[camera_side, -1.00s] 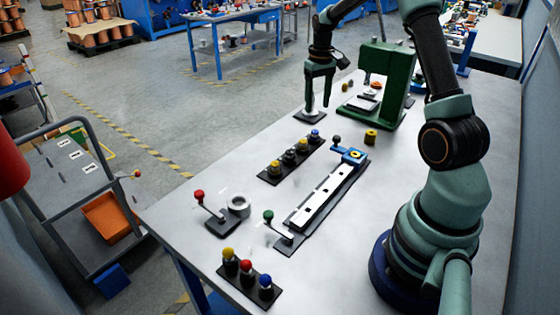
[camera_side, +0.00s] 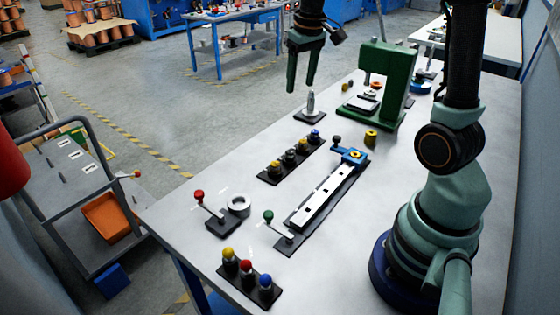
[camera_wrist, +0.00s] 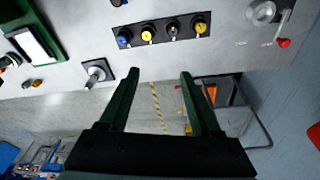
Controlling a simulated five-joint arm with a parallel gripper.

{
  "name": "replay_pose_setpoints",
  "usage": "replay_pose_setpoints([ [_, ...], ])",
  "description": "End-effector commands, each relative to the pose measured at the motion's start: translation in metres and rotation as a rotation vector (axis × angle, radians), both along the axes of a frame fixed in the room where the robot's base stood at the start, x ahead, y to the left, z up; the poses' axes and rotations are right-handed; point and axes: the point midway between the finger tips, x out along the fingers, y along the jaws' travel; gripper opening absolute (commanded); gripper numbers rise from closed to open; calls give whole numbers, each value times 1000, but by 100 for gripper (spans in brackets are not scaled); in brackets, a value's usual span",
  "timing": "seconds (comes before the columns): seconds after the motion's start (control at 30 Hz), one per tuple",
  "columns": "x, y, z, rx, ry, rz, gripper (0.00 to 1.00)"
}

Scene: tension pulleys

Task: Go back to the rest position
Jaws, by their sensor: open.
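My gripper (camera_side: 301,80) is open and empty in the side view. It hangs in the air above and a little left of a grey post on a dark square base (camera_side: 310,108). The two green fingers of my gripper (camera_wrist: 155,82) also show in the wrist view, spread wide with nothing between them. In that view the grey post (camera_wrist: 95,74) stands left of the fingers, clear of them.
A green press (camera_side: 385,90) stands right of the post. A black strip with several knobs (camera_side: 291,158), a white rail fixture (camera_side: 322,200) and a lever with a red ball (camera_side: 199,196) are on the table. A yellow part (camera_side: 371,137) sits near the press. Air around my gripper is clear.

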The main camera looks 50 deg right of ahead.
Motion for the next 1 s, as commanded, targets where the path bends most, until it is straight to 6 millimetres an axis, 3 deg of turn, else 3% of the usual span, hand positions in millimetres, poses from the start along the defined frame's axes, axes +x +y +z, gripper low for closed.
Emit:
replay_pose_setpoints([
  [0.03, -6, 18, 10, -9, -29, 25, 65],
  [0.2, -30, 67, 29, -27, -113, 93, 65],
  [0.5, -81, 134, 35, -31, -257, 208, 65],
  [0.7, -101, 155, 29, -24, -315, 253, 65],
  [1.0, -106, 159, 26, -20, -326, 261, 65],
])
